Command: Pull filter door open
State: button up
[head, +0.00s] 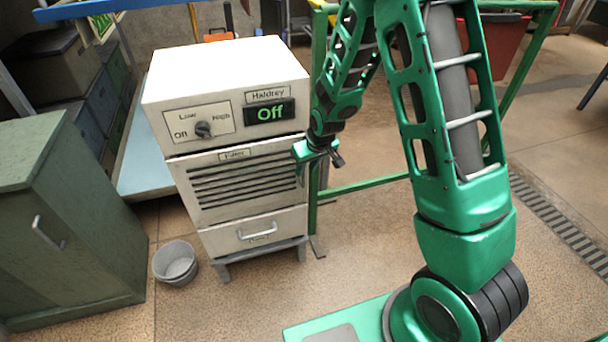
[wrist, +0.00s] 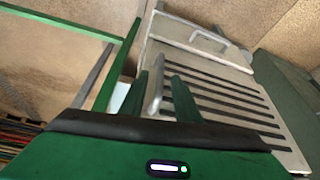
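The filter door (head: 240,182) is a white panel with dark horizontal slats and a small label, in the middle of the white Haldrey cabinet (head: 228,75). It looks shut in the head view. The wrist view shows the slatted door (wrist: 225,103) at the right, with its grey bar handle (wrist: 155,88) near one edge. My gripper (head: 318,158) is at the door's right edge in the head view. In the wrist view my gripper (wrist: 156,76) is open, with one green finger on each side of the handle. Contact with the handle is unclear.
A drawer with a handle (head: 258,232) is below the door. A grey bucket (head: 176,262) stands on the floor at the cabinet's lower left. A dark green cabinet (head: 70,205) is at the left. A green frame rail (head: 368,185) runs behind my arm.

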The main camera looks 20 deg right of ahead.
aim_at(304, 184)
jog(key=shift+x, duration=2.5)
